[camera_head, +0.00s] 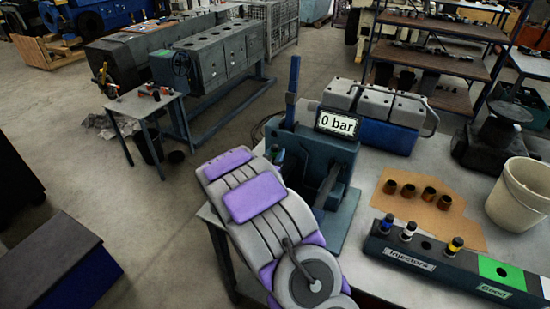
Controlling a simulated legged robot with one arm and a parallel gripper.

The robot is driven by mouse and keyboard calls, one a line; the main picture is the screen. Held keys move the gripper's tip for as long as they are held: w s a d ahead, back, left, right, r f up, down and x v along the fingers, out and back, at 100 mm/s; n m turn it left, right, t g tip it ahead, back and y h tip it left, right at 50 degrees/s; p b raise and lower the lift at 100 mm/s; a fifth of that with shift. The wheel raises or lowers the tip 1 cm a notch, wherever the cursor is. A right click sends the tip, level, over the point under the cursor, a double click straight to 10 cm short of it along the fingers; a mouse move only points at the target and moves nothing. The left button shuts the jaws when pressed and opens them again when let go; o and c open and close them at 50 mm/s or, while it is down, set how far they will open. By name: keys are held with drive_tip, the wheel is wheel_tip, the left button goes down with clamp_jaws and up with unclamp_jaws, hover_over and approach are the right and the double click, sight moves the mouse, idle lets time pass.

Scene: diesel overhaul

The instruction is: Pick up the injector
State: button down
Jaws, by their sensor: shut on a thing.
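The black injector rack (405,258), labelled "Injectors", lies along the right front of the bench. Three injectors stand upright in it: one with a blue band (387,223), one with a white band (408,231) and one with a yellow band (454,246). An empty hole shows between the white-banded and yellow-banded ones. A small dark part with a green band (276,154) shows at the left side of the tester, partly behind my arm; I cannot tell if it is an injector. My grey and purple arm rises from the bottom centre, and its gripper is hidden.
The tester (345,160) reads "0 bar" and stands just right of my arm. Several brown cups stand on a cardboard sheet (427,212). A white bucket (520,195) and a green "Good" section (501,272) are at right. Open floor lies left.

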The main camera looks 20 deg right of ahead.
wheel_tip(320, 180, up, 18)
drive_tip(key=p, duration=0.3)
drive_tip(key=shift+p, duration=0.3)
drive_tip(key=c, duration=1.4)
unclamp_jaws()
clamp_jaws()
drive_tip(key=shift+p, duration=0.35)
